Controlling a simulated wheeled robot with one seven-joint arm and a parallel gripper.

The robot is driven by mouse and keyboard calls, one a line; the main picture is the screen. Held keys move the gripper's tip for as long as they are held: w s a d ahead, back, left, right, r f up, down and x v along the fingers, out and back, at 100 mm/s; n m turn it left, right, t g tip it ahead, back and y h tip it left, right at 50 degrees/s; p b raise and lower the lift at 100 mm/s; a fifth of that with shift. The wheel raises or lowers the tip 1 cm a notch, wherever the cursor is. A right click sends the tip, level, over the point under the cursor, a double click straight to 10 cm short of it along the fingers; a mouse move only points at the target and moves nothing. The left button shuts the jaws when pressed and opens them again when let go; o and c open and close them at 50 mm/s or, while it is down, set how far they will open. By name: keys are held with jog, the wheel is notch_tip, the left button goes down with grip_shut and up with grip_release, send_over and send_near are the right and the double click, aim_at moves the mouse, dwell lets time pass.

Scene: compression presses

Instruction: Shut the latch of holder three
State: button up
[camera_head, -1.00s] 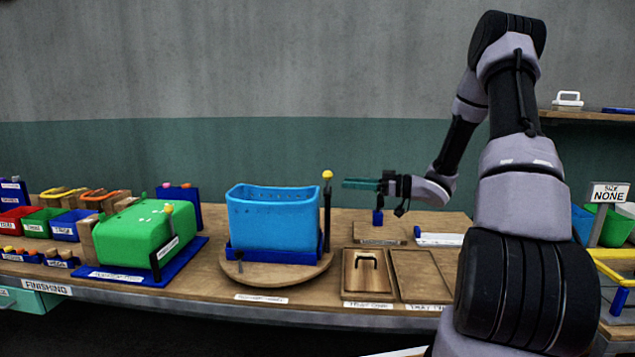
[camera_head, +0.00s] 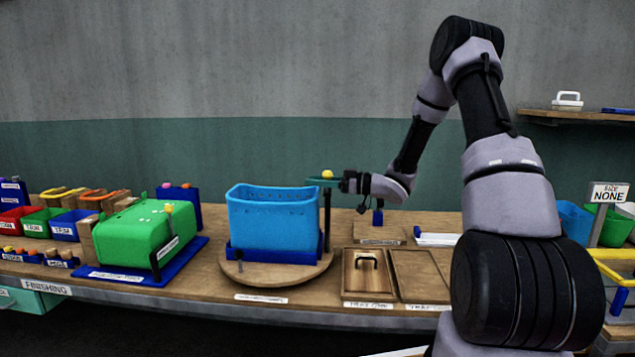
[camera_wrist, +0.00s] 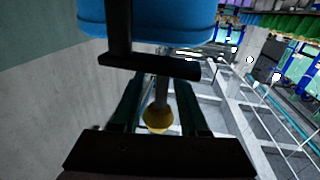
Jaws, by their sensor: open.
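A tall blue bin (camera_head: 275,222) sits in a dark blue holder (camera_head: 240,258) on a round wooden turntable (camera_head: 290,277). A black upright post (camera_head: 327,225) with a yellow ball knob (camera_head: 327,174) stands at the holder's right side; it looks like the latch lever. The holder's number cannot be read. My gripper (camera_head: 320,182) is level with the knob, reaching in from the right. In the wrist view the yellow knob (camera_wrist: 158,118) lies between the open fingers (camera_wrist: 160,95), with the blue bin (camera_wrist: 150,25) beyond. Whether a finger touches the knob cannot be told.
A green lidded unit (camera_head: 135,238) on a blue base stands to the left, with a yellow-knobbed post of its own. Wooden trays (camera_head: 420,277) lie at the right. A small dark peg (camera_head: 239,258) stands at the turntable's front. Space above the bin is clear.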

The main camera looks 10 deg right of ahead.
grip_shut()
